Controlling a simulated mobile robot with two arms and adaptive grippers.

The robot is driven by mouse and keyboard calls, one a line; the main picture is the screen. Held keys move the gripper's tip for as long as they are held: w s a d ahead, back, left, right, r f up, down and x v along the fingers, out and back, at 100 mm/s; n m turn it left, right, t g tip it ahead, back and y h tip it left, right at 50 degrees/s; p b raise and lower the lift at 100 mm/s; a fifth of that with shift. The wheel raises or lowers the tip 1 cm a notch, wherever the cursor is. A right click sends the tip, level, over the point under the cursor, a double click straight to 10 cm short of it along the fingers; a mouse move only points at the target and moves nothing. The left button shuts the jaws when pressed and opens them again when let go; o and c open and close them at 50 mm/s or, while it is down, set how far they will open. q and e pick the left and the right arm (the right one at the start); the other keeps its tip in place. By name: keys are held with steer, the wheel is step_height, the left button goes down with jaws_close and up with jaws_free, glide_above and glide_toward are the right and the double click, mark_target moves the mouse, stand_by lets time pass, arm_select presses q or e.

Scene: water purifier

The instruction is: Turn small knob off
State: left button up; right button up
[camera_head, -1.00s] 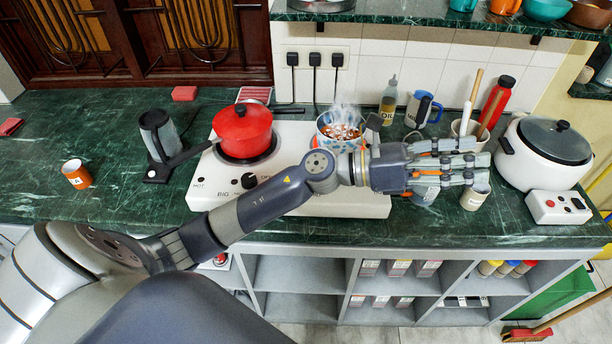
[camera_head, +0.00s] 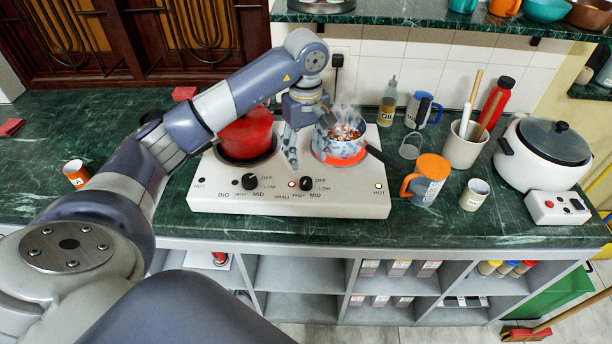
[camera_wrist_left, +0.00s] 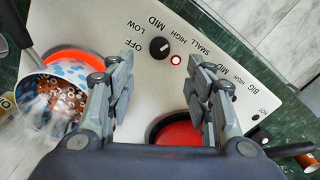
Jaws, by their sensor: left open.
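The small knob (camera_head: 306,183) is a black dial on the front panel of the white two-burner stove (camera_head: 350,205), right of a lit red lamp (camera_head: 291,184). In the wrist view the small knob (camera_wrist_left: 159,47) lies ahead of the fingertips, beside the lamp (camera_wrist_left: 176,59). I cannot tell its exact setting. My left gripper (camera_head: 291,160) hangs fingers-down between the two pots, behind and above the panel. In the wrist view my left gripper (camera_wrist_left: 162,72) is open and empty, apart from the knob. My right gripper is not in view.
A steaming patterned pot (camera_head: 341,141) sits on the glowing right burner, its dark handle pointing front right. A red pot (camera_head: 246,135) covers the left burner. The big knob (camera_head: 250,181) is left of the lamp. An orange-and-grey mug (camera_head: 428,180) stands right of the stove.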

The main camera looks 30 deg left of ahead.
mark_target(306, 180)
arm_select(q)
step_height(306, 180, down, 9)
steer(key=shift+f+p, duration=0.15)
steer(key=shift+p, duration=0.9)
steer(key=shift+c, duration=0.6)
steer(key=c, duration=1)
